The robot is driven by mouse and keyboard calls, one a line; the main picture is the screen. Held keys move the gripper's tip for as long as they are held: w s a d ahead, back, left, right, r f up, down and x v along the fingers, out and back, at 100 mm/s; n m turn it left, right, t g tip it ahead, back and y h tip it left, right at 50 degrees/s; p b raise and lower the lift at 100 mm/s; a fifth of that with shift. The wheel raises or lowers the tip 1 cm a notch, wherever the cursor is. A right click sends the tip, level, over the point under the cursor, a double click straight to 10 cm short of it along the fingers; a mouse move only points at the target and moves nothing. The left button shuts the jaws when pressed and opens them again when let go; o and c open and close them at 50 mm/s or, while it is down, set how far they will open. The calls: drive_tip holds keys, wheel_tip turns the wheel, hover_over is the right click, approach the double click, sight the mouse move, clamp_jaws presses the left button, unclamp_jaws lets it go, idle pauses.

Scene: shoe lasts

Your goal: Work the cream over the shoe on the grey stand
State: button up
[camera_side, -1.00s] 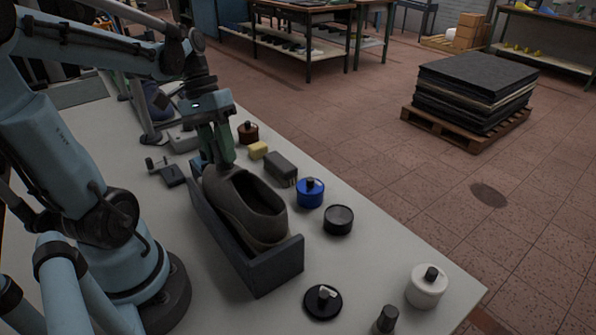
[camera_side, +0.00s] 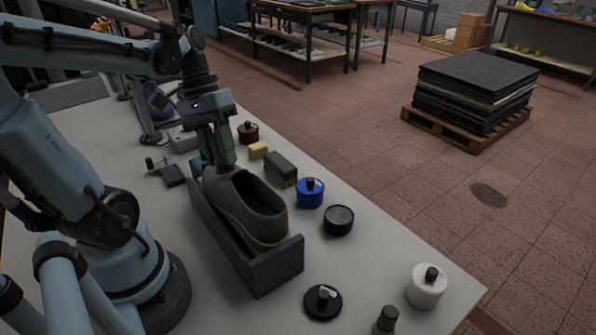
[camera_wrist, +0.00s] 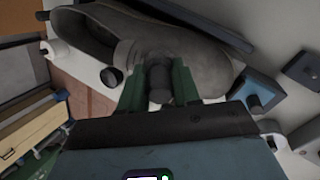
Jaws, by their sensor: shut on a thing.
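The grey-brown shoe (camera_side: 245,206) rests on the dark grey stand (camera_side: 276,272), its open top toward the camera's near side. My gripper (camera_side: 216,165) is over the toe end of the shoe, at the far end of the stand. In the wrist view, my gripper (camera_wrist: 158,90) has its green fingers closed around a dark, cylindrical thing (camera_wrist: 158,78), which sits against the upper of the shoe (camera_wrist: 190,58). Its lower end is hidden, so I cannot tell what it is tipped with. The side view hides it behind the fingers.
Beside the stand are a brown pot (camera_side: 248,132), a yellow block (camera_side: 258,150), a dark brush or block (camera_side: 281,168), a blue pot (camera_side: 310,192) and a black tin (camera_side: 338,219). A black lid (camera_side: 322,301) and white pot (camera_side: 426,287) stand nearer. A small metal tool (camera_side: 170,172) lies left.

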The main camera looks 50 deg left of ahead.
drive_tip(key=shift+d+r, duration=0.15)
drive_tip(key=shift+d, duration=0.45)
drive_tip(key=shift+w+a+f, duration=0.2)
drive_tip(key=shift+a+f, duration=0.05)
drive_tip(key=shift+a, duration=0.45)
drive_tip(key=shift+w+a+f, duration=0.15)
drive_tip(key=shift+a+f, duration=0.1)
drive_tip(key=shift+a, duration=0.5)
drive_tip(key=shift+w+a+f, duration=0.2)
drive_tip(key=shift+a+f, duration=0.05)
drive_tip(key=shift+a, duration=0.45)
drive_tip(key=shift+w+a+f, duration=0.15)
drive_tip(key=shift+a+f, duration=0.25)
drive_tip(key=shift+a, duration=0.4)
drive_tip(key=shift+w+a+f, duration=0.1)
drive_tip(key=shift+a+f, duration=0.3)
drive_tip(key=shift+a, duration=0.35)
drive_tip(key=shift+w+a+f, duration=0.1)
drive_tip(key=shift+a+f, duration=0.1)
drive_tip(key=shift+a, duration=0.55)
wheel_tip(320, 180, up, 8)
drive_tip(key=shift+a, duration=0.35)
